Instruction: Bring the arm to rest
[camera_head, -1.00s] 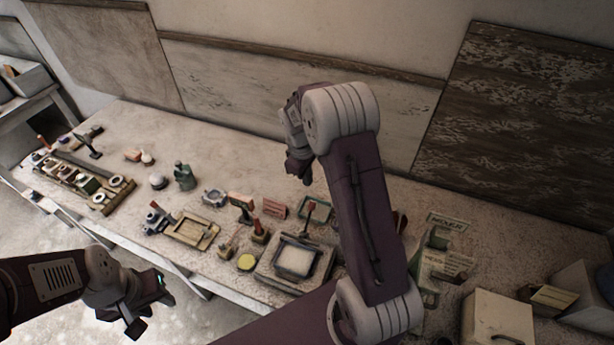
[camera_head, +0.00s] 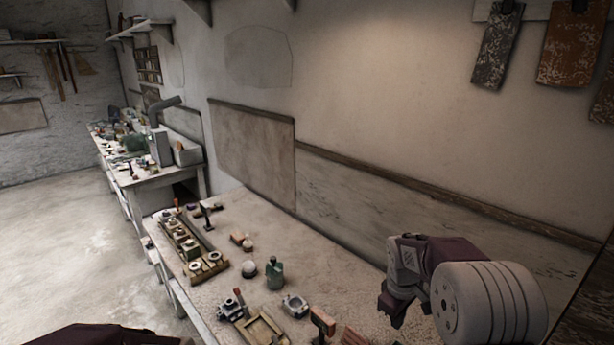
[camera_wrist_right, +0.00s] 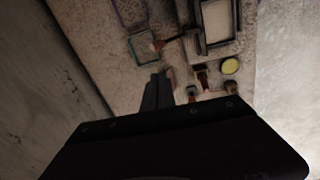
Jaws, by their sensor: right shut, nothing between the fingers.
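My right gripper (camera_head: 392,306) hangs over the right part of the workbench (camera_head: 330,265) in the head view, at the end of my folded right arm (camera_head: 490,300). It points downward and is apart from the things on the bench. In the right wrist view its fingers (camera_wrist_right: 158,90) are together with nothing between them, above the bench top. My left gripper is out of the head view. Only a dark piece of my own body shows at the bottom left.
A wooden rack (camera_head: 190,245), a green figure (camera_head: 274,276), a pale ball (camera_head: 248,269) and a wooden tray (camera_head: 262,328) stand on the bench. A second bench (camera_head: 150,180) lies farther back left. The wall (camera_head: 380,120) rises behind. The floor (camera_head: 70,240) at left is open.

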